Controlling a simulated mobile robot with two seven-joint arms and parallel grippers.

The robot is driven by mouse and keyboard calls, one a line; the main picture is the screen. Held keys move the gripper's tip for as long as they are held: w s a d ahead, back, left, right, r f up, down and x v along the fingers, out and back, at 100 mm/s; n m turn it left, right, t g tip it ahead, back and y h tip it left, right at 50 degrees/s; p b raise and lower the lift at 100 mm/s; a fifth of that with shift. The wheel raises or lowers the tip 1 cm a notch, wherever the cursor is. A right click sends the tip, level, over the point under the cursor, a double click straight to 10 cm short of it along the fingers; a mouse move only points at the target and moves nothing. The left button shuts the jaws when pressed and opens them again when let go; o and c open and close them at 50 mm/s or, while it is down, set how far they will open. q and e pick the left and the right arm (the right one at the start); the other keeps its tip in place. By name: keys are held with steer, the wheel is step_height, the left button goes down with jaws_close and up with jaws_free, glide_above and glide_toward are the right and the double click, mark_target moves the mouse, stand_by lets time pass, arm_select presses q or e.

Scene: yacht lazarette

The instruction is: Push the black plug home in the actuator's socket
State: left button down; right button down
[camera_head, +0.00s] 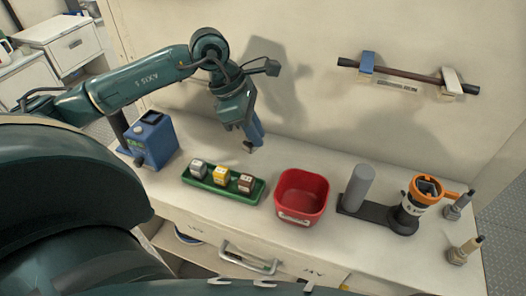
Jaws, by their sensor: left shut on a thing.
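My left gripper (250,143) points down above the back of the counter, between the blue box and the red bin. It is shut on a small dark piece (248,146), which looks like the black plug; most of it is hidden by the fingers. A grey upright cylinder (360,184) stands on a black base (376,218) to the right, and may be the actuator. I cannot make out a socket on it. The plug is well apart from this base. My right gripper is not in view.
A blue box (153,141), a green tray (224,191) with three small blocks and a red bin (302,194) stand on the counter. A dark rod (408,74) is fixed on the wall.

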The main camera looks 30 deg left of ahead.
mark_target(255, 149)
arm_select(q)
step_height(255, 149, down, 5)
steer(key=shift+r, duration=0.1)
steer(key=shift+f, duration=0.35)
steer(key=shift+f, duration=0.25)
steer(key=c, duration=1.4)
jaws_free()
steer(key=shift+r, duration=0.15)
steer(key=shift+o, duration=0.2)
